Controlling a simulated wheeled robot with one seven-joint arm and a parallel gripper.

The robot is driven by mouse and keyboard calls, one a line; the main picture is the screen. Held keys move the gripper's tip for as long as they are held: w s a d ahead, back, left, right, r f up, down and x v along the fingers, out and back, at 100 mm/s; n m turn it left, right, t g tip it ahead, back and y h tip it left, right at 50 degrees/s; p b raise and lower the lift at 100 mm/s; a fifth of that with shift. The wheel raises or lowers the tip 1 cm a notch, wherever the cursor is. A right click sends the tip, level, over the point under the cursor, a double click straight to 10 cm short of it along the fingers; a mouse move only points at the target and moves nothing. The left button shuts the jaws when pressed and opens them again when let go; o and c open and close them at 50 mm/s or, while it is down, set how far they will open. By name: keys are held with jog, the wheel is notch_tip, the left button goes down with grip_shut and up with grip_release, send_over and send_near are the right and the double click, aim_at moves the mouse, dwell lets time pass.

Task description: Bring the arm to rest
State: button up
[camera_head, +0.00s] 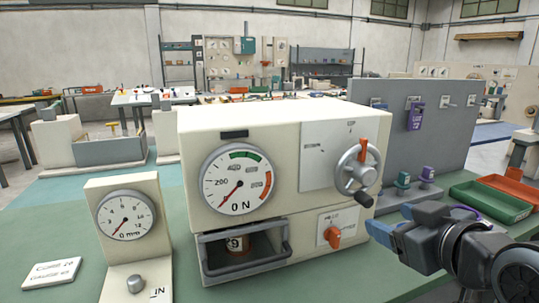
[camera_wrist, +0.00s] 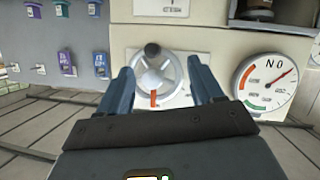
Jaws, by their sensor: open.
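My gripper (camera_head: 388,231) is at the right of the head view, in front of the right side of the cream machine (camera_head: 280,122). Its blue fingers (camera_wrist: 161,90) are spread apart with nothing held between them in the wrist view. The silver handwheel (camera_head: 357,176) with a dark knob and an orange marker is on the machine's front. The handwheel (camera_wrist: 157,72) shows between and beyond the fingers in the wrist view, which looks upside down. The fingers look apart from the wheel.
A dial (camera_head: 236,180) and an orange switch (camera_head: 333,236) are on the machine's front. A smaller gauge (camera_head: 125,215) stands at left. A grey panel (camera_head: 430,135) with hanging tags, a green tray (camera_head: 490,201) and an orange tray (camera_head: 515,190) are at right.

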jog(key=s+a+f+m+h, duration=0.15)
jog(key=s+f+m, duration=0.25)
jog(key=s+f, duration=1.3)
jog(key=s+d+r+t, duration=0.1)
jog(key=s+r, duration=0.1)
jog(key=s, duration=2.1)
jog(key=shift+s+d+r+m+h, duration=0.15)
jog(key=shift+s+m+h, duration=0.15)
jog(key=shift+h, duration=0.15)
